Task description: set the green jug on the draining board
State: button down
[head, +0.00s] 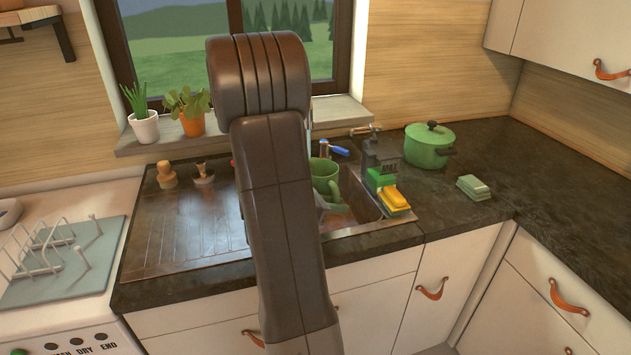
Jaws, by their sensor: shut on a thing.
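The green jug (325,177) shows just right of my arm, at the sink; its left part is hidden behind the arm. Its handle is on the right side. I cannot tell whether it rests in the basin or is held above it. The draining board (170,237) is the ribbed brown metal surface left of the sink, and its right end is hidden by my arm.
A wooden stopper-like item (167,176) and a small brush (204,174) stand along the draining board's back edge. Sponges (393,199) and a dark caddy (379,158) are right of the sink. A green pot (428,146) stands farther right. The board's middle is clear.

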jog(key=w+a+r+n+t+y, duration=0.15)
jog(key=a+n+y, duration=0.25)
jog(key=a, duration=0.7)
jog(key=w+a+r+n+t+y, duration=0.1)
jog(key=a+r+n+t+y, duration=0.25)
jog(key=a, duration=0.65)
jog(key=w+a+r+n+t+y, duration=0.1)
jog(key=a+r+n+t+y, duration=0.2)
jog(key=a, duration=0.8)
jog(key=shift+n+g+y, duration=0.25)
jog(key=shift+n+g, duration=0.05)
jog(key=shift+n, duration=0.35)
jog(key=shift+s+a+f+b, duration=0.15)
jog(key=shift+f+b, duration=0.2)
jog(key=shift+f, duration=2.35)
jog(key=shift+s+f+b, duration=0.1)
jog(key=shift+f+b, duration=0.25)
jog(key=shift+f, duration=2.3)
jog(key=shift+f, duration=0.2)
jog(key=c, duration=1.4)
grip_release()
jog(key=shift+o, duration=0.2)
jog(key=shift+r, duration=0.1)
